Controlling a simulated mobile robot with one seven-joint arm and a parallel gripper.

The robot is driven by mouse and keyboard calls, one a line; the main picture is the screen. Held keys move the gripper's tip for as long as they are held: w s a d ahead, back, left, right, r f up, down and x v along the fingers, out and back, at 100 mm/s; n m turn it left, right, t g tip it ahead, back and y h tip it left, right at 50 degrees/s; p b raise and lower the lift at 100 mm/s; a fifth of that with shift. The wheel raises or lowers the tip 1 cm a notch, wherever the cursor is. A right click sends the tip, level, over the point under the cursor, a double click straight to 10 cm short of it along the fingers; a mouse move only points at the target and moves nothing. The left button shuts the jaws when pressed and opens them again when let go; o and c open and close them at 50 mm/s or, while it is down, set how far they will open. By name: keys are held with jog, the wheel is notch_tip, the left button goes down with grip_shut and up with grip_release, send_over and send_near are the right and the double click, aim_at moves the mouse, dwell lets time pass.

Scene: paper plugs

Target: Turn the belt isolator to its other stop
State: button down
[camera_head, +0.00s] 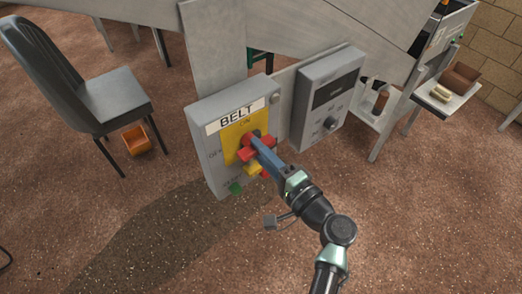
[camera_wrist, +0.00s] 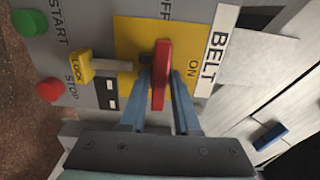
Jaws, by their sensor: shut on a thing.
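The belt isolator is a grey box (camera_head: 210,165) labelled BELT with a yellow plate (camera_head: 232,137); the plate also shows in the wrist view (camera_wrist: 128,38). Its red handle (camera_head: 246,155) lies crosswise to the ON mark, along the line toward the OFF mark; it also shows in the wrist view (camera_wrist: 161,62). I cannot tell which end points. My gripper (camera_head: 256,143) is shut on the handle, with a blue finger on each side of it in the wrist view (camera_wrist: 160,90). The fingers and arm hide part of the handle in the head view.
A yellow LOCK tab (camera_wrist: 82,66) on a grey bar sits beside the handle. A green START button (camera_wrist: 28,22) and a red STOP button (camera_wrist: 49,90) are below it. A second grey box (camera_head: 325,95) with a knob stands to the right. A chair (camera_head: 75,75) is at left.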

jog(key=shift+m+p, duration=4.4)
jog(key=shift+m, duration=4.6)
jog(key=c, duration=0.8)
grip_release()
jog(key=shift+o, duration=0.2)
jog(key=shift+s+d, duration=0.1)
